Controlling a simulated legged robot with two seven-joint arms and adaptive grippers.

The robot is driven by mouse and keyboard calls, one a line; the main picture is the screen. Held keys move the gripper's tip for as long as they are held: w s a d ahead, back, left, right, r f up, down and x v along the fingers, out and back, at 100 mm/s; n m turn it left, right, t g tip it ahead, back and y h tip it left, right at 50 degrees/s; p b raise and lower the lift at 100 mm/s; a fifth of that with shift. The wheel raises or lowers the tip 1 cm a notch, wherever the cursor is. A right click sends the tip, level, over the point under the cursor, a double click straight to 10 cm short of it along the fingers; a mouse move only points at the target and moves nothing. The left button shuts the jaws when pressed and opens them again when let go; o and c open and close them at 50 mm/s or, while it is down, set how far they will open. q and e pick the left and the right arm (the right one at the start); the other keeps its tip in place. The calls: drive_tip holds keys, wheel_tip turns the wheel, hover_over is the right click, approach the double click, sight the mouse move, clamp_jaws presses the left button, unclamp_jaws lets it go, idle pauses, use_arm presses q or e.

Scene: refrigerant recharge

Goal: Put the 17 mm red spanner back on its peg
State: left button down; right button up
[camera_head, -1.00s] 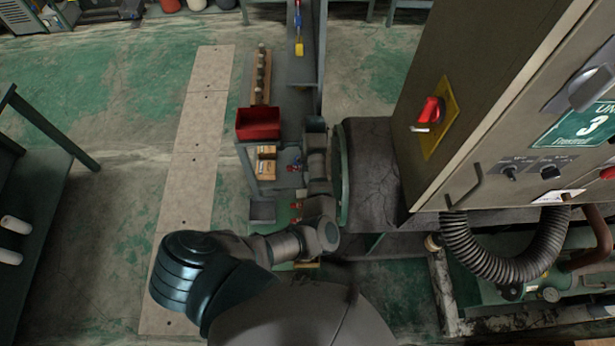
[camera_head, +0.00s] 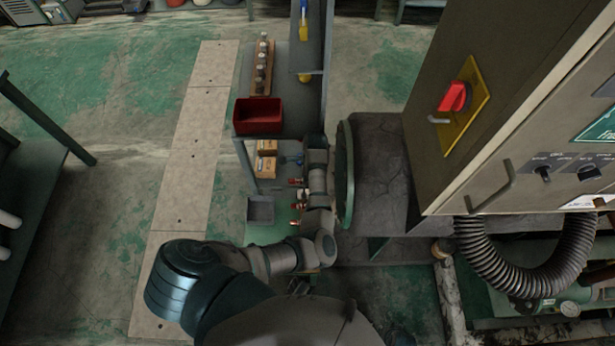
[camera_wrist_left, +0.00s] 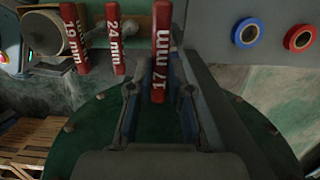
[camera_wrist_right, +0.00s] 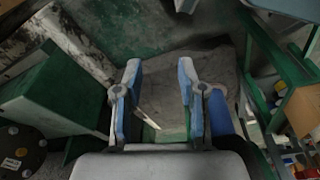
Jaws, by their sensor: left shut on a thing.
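The 17 mm red spanner (camera_wrist_left: 161,50) shows in the left wrist view, upright in the picture with its white "17 mm" label facing the camera. My left gripper (camera_wrist_left: 159,92) is shut on it, with a finger on each side of its lower end. Whether the spanner's upper end touches a peg is out of frame. A 24 mm red spanner (camera_wrist_left: 115,38) and a 19 mm red spanner (camera_wrist_left: 74,38) hang to its left. In the head view my left arm reaches up over the bench and its gripper is not clear. My right gripper (camera_wrist_right: 158,88) is open and empty.
A blue-ringed gauge port (camera_wrist_left: 249,33) and a red-ringed one (camera_wrist_left: 300,38) sit right of the spanner. In the head view a red bin (camera_head: 258,116) and a grey tray (camera_head: 260,210) stand beside my arm. A large cabinet with a red switch (camera_head: 454,98) fills the right.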

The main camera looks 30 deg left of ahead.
use_arm(q)
drive_tip(key=f+b, duration=0.2)
drive_tip(key=f, duration=0.2)
drive_tip(key=shift+d+f+b, duration=0.1)
drive_tip(key=shift+d+b, duration=0.15)
drive_tip(key=shift+b, duration=0.15)
drive_tip(key=shift+a+f, duration=0.15)
drive_tip(key=shift+f, duration=0.15)
use_arm(e)
wheel_tip(320, 180, up, 9)
drive_tip(key=w, duration=0.1)
drive_tip(key=shift+w+d+f, duration=0.15)
use_arm(q)
drive_tip(key=shift+d+f, duration=0.1)
drive_tip(key=shift+d, duration=0.15)
drive_tip(key=shift+a, duration=0.15)
drive_tip(key=shift+f, duration=0.1)
